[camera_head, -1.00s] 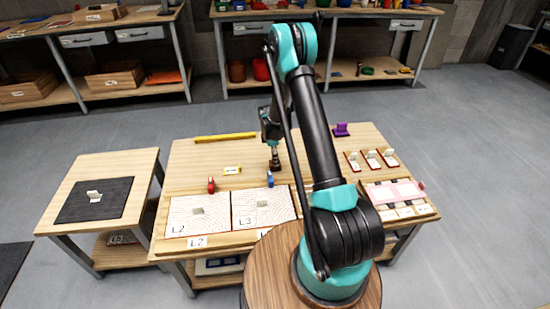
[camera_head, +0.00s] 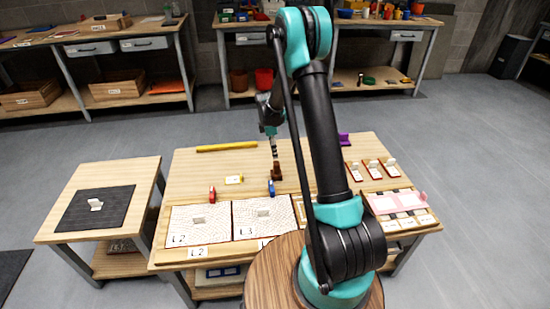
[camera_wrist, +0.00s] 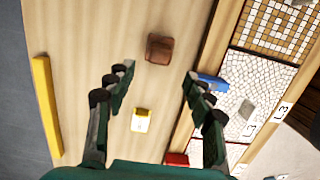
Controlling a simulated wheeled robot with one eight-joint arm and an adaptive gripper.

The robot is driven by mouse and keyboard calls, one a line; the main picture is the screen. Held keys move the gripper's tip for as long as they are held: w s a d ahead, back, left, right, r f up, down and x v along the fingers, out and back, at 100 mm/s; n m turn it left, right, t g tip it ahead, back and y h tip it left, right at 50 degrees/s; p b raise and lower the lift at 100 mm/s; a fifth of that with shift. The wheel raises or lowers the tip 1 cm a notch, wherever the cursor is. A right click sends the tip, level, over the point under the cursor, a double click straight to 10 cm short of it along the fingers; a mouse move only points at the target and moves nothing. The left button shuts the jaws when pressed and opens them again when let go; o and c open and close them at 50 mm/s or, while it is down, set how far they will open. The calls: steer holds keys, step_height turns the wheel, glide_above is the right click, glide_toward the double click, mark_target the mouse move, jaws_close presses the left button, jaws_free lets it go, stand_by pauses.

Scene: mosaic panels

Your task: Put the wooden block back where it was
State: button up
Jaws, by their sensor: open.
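The brown wooden block (camera_head: 277,171) stands on the bare tabletop behind the L3 panel. It also shows in the wrist view (camera_wrist: 159,48), ahead of my fingertips and apart from them. My gripper (camera_head: 274,150) is above the block in the head view.
A blue item (camera_head: 271,188) and a red item (camera_head: 212,193) stand at the back edges of the white mosaic panels L3 (camera_head: 275,227) and L2 (camera_head: 185,225). A small yellow labelled piece (camera_head: 234,180) and a yellow bar (camera_head: 226,147) lie on the table.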

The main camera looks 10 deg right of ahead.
steer(key=shift+r, duration=0.7)
steer(key=s+d+r+m+t, duration=0.1)
steer(key=s+d+r+m, duration=0.1)
steer(key=s+r+m, duration=0.35)
steer(key=s+d+r+m+t, duration=0.1)
steer(key=s+d+r+m, duration=0.15)
steer(key=s+r, duration=0.6)
steer(key=s+f+m+t+y, duration=0.1)
steer(key=s+m, duration=0.9)
steer(key=s, duration=1.1)
steer(key=shift+d+f+t, duration=0.4)
steer(key=shift+f+t, duration=0.2)
steer(key=shift+f, duration=0.2)
steer(key=shift+d, duration=0.15)
